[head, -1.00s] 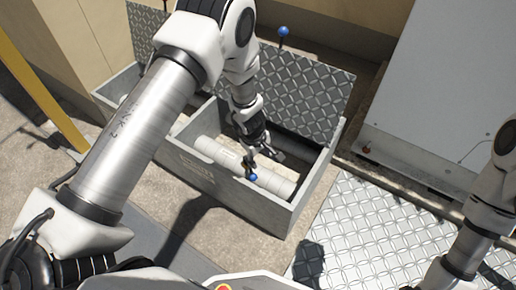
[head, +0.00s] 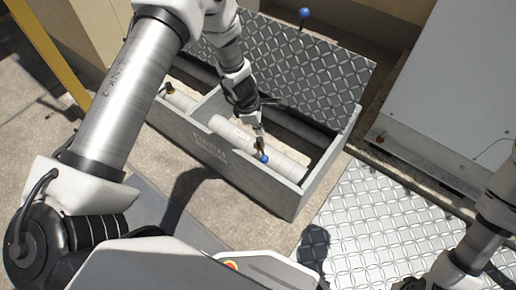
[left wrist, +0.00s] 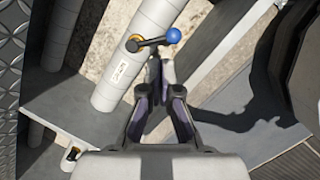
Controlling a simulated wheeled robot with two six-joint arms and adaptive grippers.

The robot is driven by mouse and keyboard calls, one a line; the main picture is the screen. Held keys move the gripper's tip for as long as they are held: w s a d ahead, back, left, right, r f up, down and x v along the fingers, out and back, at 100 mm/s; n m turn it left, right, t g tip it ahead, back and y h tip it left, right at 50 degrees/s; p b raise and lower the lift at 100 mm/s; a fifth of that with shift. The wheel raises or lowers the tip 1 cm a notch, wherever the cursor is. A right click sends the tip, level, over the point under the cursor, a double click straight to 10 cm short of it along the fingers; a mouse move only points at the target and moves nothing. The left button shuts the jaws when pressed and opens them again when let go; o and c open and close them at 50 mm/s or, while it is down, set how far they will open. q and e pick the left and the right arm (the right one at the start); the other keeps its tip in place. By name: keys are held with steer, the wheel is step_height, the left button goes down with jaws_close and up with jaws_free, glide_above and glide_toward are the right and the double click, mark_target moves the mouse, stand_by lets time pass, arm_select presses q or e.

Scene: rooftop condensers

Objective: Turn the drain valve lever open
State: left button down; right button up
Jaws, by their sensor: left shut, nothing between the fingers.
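The drain valve lever has a blue ball knob (head: 264,158) and a brass hub on a pale pipe (head: 289,169) inside an open grey trough (head: 240,177). In the left wrist view the lever (left wrist: 152,43) lies across the pipe, its blue knob to the right. My left gripper (left wrist: 154,62) is shut and empty, its fingertips close below the lever arm in that view. I cannot tell whether they touch it. It also shows over the trough in the head view (head: 261,130). My right arm enters at the right; its gripper is mostly cut off by the bottom edge.
A tread-plate lid (head: 300,70) with a blue knob (head: 305,13) stands raised behind the trough. A second brass valve (head: 169,88) sits in the left compartment. A large grey cabinet (head: 450,90) stands right. A tread-plate panel (head: 385,215) lies on the floor.

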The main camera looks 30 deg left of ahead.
mark_target(262, 151)
arm_select(q)
step_height(262, 151, down, 14)
steer(key=s+n+b, duration=0.1)
steer(key=s+b, duration=0.1)
steer(key=b, duration=0.3)
steer(key=shift+a+g, duration=0.25)
steer(key=shift+g, duration=0.15)
